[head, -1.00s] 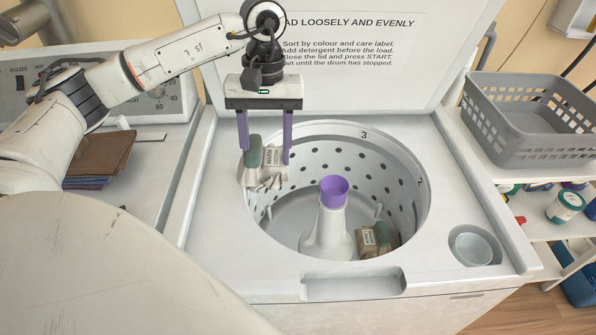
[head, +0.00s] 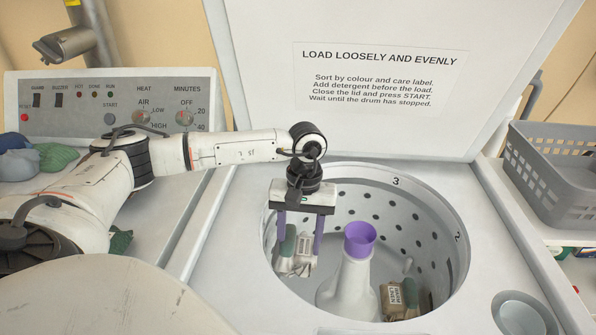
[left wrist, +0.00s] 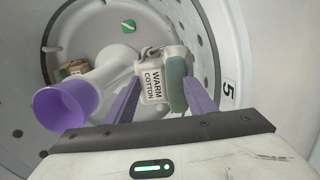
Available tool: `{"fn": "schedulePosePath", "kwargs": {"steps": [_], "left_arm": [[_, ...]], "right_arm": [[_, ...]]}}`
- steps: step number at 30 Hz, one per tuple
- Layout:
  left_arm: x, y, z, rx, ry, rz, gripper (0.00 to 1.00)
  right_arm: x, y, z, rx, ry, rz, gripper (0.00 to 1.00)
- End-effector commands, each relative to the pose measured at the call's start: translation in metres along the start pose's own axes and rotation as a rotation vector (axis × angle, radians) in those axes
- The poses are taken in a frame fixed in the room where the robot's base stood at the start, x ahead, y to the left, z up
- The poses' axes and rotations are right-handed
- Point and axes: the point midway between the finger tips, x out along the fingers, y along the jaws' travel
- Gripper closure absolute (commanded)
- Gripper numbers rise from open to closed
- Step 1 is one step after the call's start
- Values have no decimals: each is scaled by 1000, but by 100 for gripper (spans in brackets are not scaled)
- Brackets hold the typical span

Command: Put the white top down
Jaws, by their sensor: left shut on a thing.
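The white top (head: 303,262) is a small bunched white cloth with a tag. In the left wrist view the white top (left wrist: 152,88) shows the tag reading "WARM COTTON". A grey-green piece (left wrist: 175,88) lies against it between the fingers; I cannot tell if it is part of the top. My left gripper (head: 300,243), with purple fingers, is shut on this bundle and holds it inside the mouth of the washer drum (head: 440,225), near its left wall. The bundle's underside is hidden, so I cannot tell if it touches anything. My right gripper is not in view.
A white agitator (head: 345,285) with a purple cup top stands mid-drum. A tan tagged cloth (head: 392,298) lies at its right. The lid (head: 380,125) is raised behind. A grey basket (head: 565,180) stands at right; blue and green cloths (head: 55,156) lie at left.

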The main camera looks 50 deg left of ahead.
Motion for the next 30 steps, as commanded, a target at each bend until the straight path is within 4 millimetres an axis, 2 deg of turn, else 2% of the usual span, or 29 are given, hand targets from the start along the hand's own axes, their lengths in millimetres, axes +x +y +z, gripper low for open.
{"fn": "schedulePosePath", "kwargs": {"steps": [3,9,17,24,30], "left_arm": [[33,1,-3,-2,-5,-4,81],[80,3,-9,-2,-4,-2,81],[106,4,-13,-1,-2,-1,81],[140,6,-18,-2,-2,-1,81],[145,6,-19,0,1,1,81]], "right_arm": [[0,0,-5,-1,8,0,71],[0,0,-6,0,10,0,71],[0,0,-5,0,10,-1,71],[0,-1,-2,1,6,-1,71],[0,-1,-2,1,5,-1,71]]}}
